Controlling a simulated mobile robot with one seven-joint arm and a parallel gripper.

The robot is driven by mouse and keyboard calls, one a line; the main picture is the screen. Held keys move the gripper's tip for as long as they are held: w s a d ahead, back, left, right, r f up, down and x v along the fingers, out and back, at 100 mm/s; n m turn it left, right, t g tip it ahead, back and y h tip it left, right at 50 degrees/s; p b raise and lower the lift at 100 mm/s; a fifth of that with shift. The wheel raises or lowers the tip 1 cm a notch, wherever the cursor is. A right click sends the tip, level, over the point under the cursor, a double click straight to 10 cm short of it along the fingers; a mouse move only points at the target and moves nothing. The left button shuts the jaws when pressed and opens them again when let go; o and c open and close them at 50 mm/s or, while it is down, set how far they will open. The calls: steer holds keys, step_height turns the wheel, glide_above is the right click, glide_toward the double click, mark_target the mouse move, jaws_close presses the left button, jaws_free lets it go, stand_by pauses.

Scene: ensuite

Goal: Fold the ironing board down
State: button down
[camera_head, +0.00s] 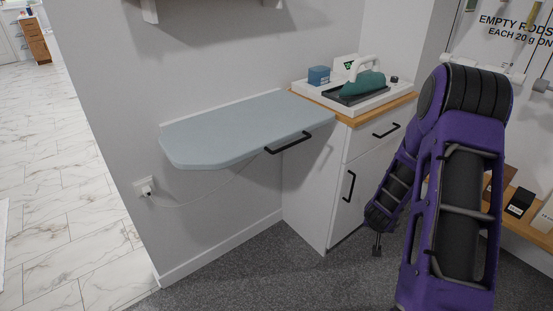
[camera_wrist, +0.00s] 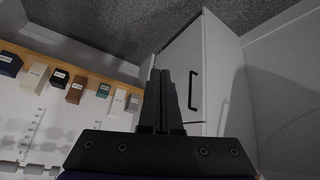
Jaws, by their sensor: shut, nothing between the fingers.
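The ironing board (camera_head: 235,128) is a pale blue-grey panel standing out level from the grey wall in the head view. A black bar handle (camera_head: 288,143) is fixed to its front edge at the right. My gripper (camera_head: 377,246) hangs low in front of the white cabinet, to the right of the board and below it, apart from both. In the wrist view my gripper (camera_wrist: 161,75) has its two dark fingers together, with nothing between them. The board does not show clearly in the wrist view.
A white cabinet (camera_head: 310,190) with black handles stands beside the board. On it a white tray (camera_head: 372,109) holds a teal iron (camera_head: 363,85) and a blue box (camera_head: 319,75). A cord runs from a wall socket (camera_head: 145,187). A wooden shelf (camera_head: 530,225) holds small boxes at right.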

steer(key=s+a+m+g+y, duration=0.1)
steer(key=s+a+m+y, duration=0.1)
steer(key=a+m+y, duration=0.35)
steer(key=s+a+m+g+y, duration=0.1)
steer(key=s+a+m+y, duration=0.1)
steer(key=a+m, duration=0.65)
steer(key=w+a+r+m+t+y+p, duration=0.1)
steer(key=w+a+r+m+t+y, duration=0.25)
steer(key=w+a+r+m, duration=0.35)
steer(key=w+a+r+m+t+y, duration=0.2)
steer(key=w+a+r+m+t, duration=0.2)
steer(key=r, duration=0.4)
steer(key=w+a+r, duration=0.1)
steer(key=w+a, duration=0.4)
steer(key=w, duration=0.2)
steer(key=shift+w+r, duration=0.15)
steer(key=shift+w, duration=0.25)
